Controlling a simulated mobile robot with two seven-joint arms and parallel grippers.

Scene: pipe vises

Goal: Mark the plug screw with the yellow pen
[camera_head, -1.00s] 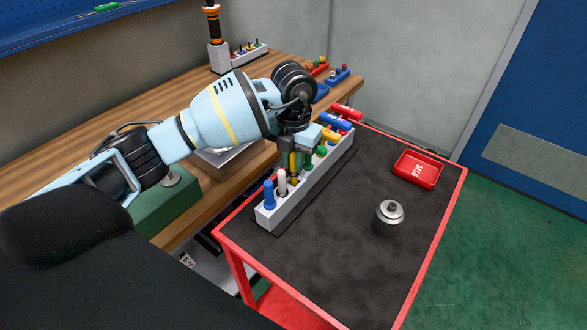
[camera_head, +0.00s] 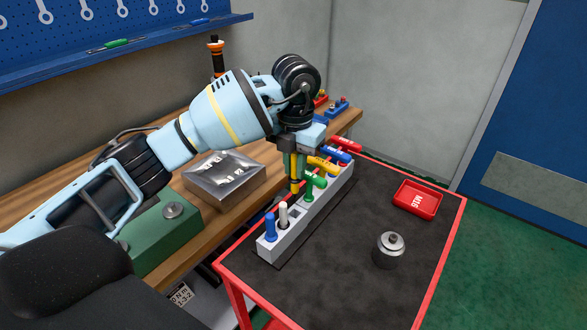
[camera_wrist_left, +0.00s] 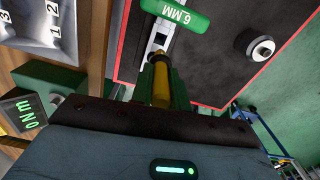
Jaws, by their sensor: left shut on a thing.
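My left gripper (camera_head: 296,160) is shut on the yellow pen (camera_head: 295,184), which hangs upright with its lower end just above or at the tool rack (camera_head: 297,232). I cannot tell exactly how far it clears the rack. In the left wrist view the pen (camera_wrist_left: 160,84) sits between the fingers, over the rack. A short, round metal piece with a small knob on top, which looks like the plug screw (camera_head: 389,250), stands upright on the black cart top, apart from the gripper. It also shows in the left wrist view (camera_wrist_left: 261,47). My right gripper is out of view.
A red tray (camera_head: 417,199) lies on the cart. The wooden bench (camera_head: 266,155) stands behind. The cart's middle is clear.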

